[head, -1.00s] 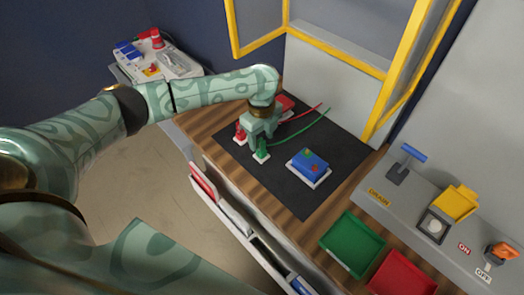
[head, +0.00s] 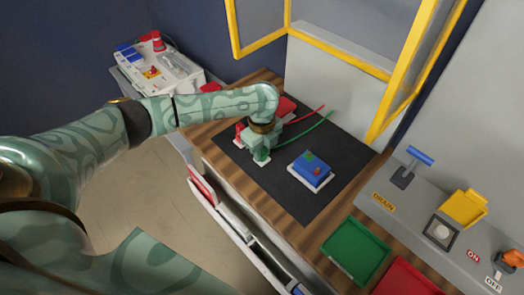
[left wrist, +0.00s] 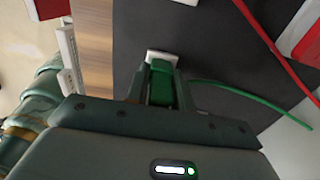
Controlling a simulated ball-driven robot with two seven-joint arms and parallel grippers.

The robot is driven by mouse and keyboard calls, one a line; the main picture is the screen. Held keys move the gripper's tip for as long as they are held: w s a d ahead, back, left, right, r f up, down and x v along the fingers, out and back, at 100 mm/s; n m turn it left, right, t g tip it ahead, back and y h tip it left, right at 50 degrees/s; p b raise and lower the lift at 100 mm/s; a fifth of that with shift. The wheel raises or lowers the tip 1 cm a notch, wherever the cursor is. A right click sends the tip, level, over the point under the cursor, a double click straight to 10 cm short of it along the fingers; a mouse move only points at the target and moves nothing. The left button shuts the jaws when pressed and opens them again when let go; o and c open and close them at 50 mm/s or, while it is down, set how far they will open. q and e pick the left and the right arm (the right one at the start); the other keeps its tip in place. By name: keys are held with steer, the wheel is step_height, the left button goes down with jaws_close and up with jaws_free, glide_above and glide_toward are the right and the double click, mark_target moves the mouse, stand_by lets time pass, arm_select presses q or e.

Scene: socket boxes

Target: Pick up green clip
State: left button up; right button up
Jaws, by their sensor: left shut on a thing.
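The green clip (head: 262,155) stands on a small white base on the black mat (head: 309,206), with a green cable (head: 311,130) running off to the right. My left gripper (head: 259,147) is over it from above and hides most of it. In the left wrist view the green clip (left wrist: 161,84) sits between the two fingers of my left gripper (left wrist: 160,80), which are shut on it. The white base (left wrist: 161,57) shows just beyond the fingertips. The red clip (head: 239,131) stands beside it on the left, with a red cable (head: 306,115). My right gripper is not in view.
Green (head: 355,249) and red (head: 408,280) trays lie at the front right. A panel with a blue lever (head: 419,156) is at right. A yellow-framed door (head: 402,75) stands behind.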

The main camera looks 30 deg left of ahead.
arm_select(q)
steer(key=shift+r+p, duration=0.35)
steer(key=shift+r, duration=0.25)
steer(key=r+p, duration=0.2)
steer(key=r, duration=0.1)
steer(key=shift+s, duration=0.2)
steer(key=s+d+r+p, duration=0.2)
steer(key=s+r+p, duration=0.4)
steer(key=s, duration=0.7)
step_height(320, 180, up, 3)
steer(key=shift+s+f, duration=0.1)
steer(key=shift+s, duration=0.15)
steer(key=shift+p, duration=0.3)
steer(key=shift+p, duration=0.65)
steer(key=shift+d, duration=0.1)
